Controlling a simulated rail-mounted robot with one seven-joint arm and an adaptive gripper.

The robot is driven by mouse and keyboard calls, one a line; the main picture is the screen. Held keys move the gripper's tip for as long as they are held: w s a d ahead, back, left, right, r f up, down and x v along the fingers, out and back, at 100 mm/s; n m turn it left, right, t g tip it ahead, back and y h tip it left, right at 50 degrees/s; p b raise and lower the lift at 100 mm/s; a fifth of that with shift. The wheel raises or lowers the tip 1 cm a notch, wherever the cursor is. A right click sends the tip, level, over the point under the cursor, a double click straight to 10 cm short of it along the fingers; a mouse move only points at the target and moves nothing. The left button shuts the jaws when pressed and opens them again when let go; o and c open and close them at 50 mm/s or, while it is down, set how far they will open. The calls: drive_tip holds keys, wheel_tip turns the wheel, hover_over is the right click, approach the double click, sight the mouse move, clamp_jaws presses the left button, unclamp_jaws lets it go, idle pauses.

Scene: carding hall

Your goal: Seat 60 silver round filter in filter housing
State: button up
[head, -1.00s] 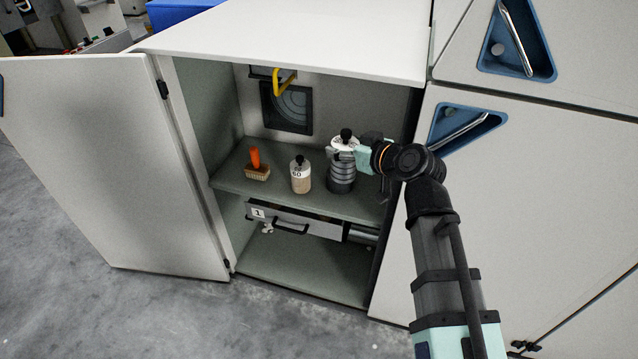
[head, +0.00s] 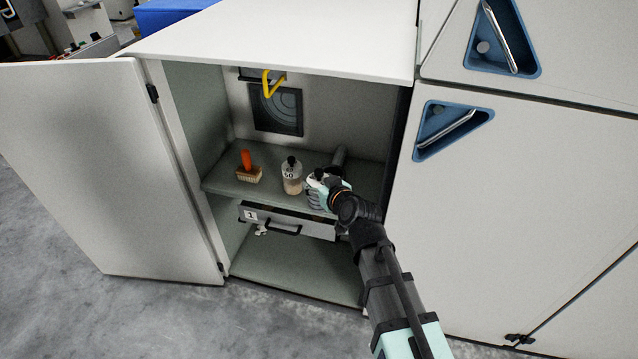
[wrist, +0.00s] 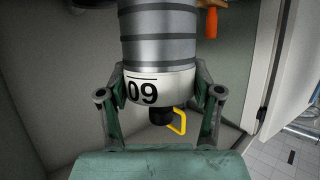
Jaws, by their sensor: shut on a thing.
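My gripper (wrist: 160,100) is shut on the silver round filter (wrist: 172,50), a ribbed metal cylinder with a white collar and black knob. Its number appears inverted in the wrist view, reading as 60 turned over. In the head view my gripper (head: 318,190) is in front of the cabinet shelf and hides most of the filter. A dark grey cylindrical part (head: 338,157) shows just behind it; I cannot tell whether it belongs to the filter. A dark square fitting with concentric rings (head: 278,109) is on the cabinet's back wall; I cannot tell whether it is the filter housing.
A beige bottle-shaped filter marked 60 (head: 292,178) stands left of my gripper. A brush with an orange handle (head: 247,165) stands farther left. The drawer marked 1 (head: 312,224) is below the shelf. The open door (head: 100,160) is at left.

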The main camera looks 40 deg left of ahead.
drive_tip(key=shift+b, duration=0.35)
drive_tip(key=shift+w+a+b, duration=1.75)
drive_tip(key=shift+w+a, duration=0.05)
drive_tip(key=shift+w, duration=1.85)
drive_tip(key=shift+w+a+b, duration=1.75)
drive_tip(key=shift+w, duration=1.85)
drive_tip(key=shift+s+f+b, duration=0.15)
drive_tip(key=shift+f+b, duration=1.85)
drive_tip(key=shift+f, duration=0.75)
drive_tip(key=o, duration=1.3)
drive_tip(key=shift+o, duration=0.2)
